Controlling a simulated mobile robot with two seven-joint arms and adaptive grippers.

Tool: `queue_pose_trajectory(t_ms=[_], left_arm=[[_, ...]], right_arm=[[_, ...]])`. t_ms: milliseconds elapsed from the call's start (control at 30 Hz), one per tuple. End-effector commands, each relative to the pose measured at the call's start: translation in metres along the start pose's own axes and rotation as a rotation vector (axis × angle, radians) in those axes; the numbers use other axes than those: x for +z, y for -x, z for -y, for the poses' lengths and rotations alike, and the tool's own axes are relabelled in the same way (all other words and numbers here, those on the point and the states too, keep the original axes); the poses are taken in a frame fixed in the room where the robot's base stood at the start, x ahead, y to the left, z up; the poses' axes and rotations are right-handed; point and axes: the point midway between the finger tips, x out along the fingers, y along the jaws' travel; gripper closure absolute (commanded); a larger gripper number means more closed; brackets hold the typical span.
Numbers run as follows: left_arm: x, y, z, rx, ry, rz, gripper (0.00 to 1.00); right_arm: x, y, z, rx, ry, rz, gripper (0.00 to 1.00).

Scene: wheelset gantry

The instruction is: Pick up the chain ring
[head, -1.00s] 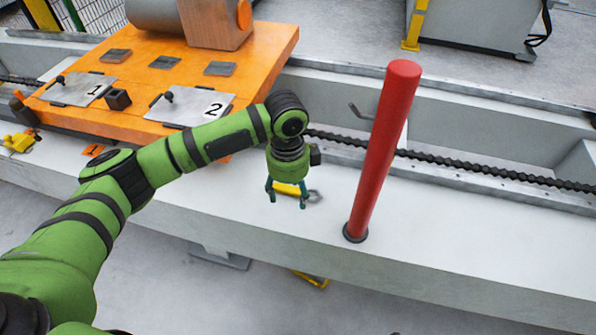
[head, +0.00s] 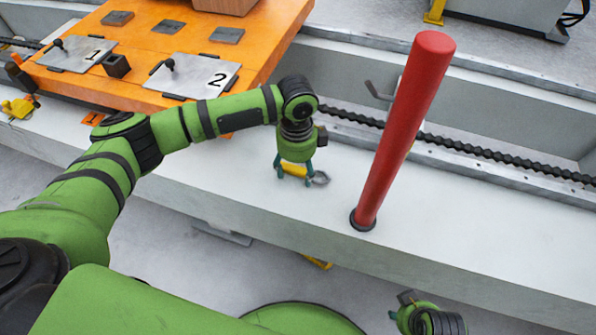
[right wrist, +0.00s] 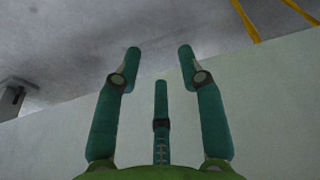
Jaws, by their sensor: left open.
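A small grey ring (head: 320,179), which looks like the chain ring, lies on the pale ledge. A yellow piece (head: 295,169) adjoins it; I cannot tell if they are one part. My left gripper (head: 294,181) points down over the yellow piece, its open fingers on either side of it and the grey ring just to their right. Contact is unclear. In the right wrist view my right gripper (right wrist: 160,55) has its fingers spread and empty, facing the pale wall and grey floor. Part of my right arm shows at the bottom right of the head view.
A red post (head: 402,130) stands on the ledge (head: 480,240) right of my left gripper. A dark chain (head: 480,154) runs behind it. An orange platform (head: 130,84) with numbered plates is at upper left. The ledge between gripper and post is clear.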

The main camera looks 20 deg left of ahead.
Motion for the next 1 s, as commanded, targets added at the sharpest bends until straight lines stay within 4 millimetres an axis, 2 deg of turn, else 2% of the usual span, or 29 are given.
queue_pose_trajectory(t_ms=[167, 200, 267, 300, 333, 767, 867, 1000], left_arm=[[0.0, 0.0, 0.0, 0.0, -0.001, 0.0, 0.37], [0.0, 0.0, 0.0, 0.0, -0.001, 0.0, 0.45], [0.0, 0.0, 0.0, 0.0, -0.001, 0.0, 0.69], [0.0, 0.0, 0.0, 0.0, -0.001, 0.0, 0.85], [0.0, 0.0, 0.0, 0.0, -0.001, 0.0, 0.97], [0.0, 0.002, 0.0, 0.0, -0.001, -0.001, 0.98], [-0.001, 0.008, 0.0, -0.001, -0.001, -0.001, 0.98], [-0.001, 0.025, 0.0, -0.001, -0.001, -0.002, 0.98]], right_arm=[[0.0, 0.001, 0.0, 0.0, 0.0, 0.001, 0.6], [0.0, 0.001, 0.0, 0.0, 0.0, 0.001, 0.6], [0.0, 0.001, 0.0, 0.0, 0.0, 0.0, 0.6], [0.0, 0.001, 0.0, 0.0, 0.0, 0.0, 0.6], [0.0, 0.001, 0.0, 0.0, 0.0, 0.0, 0.6], [-0.001, 0.001, 0.0, 0.0, 0.0, -0.002, 0.6], [-0.001, 0.002, 0.0, 0.0, 0.0, -0.006, 0.6], [0.006, -0.015, 0.001, -0.002, 0.003, 0.013, 0.6]])
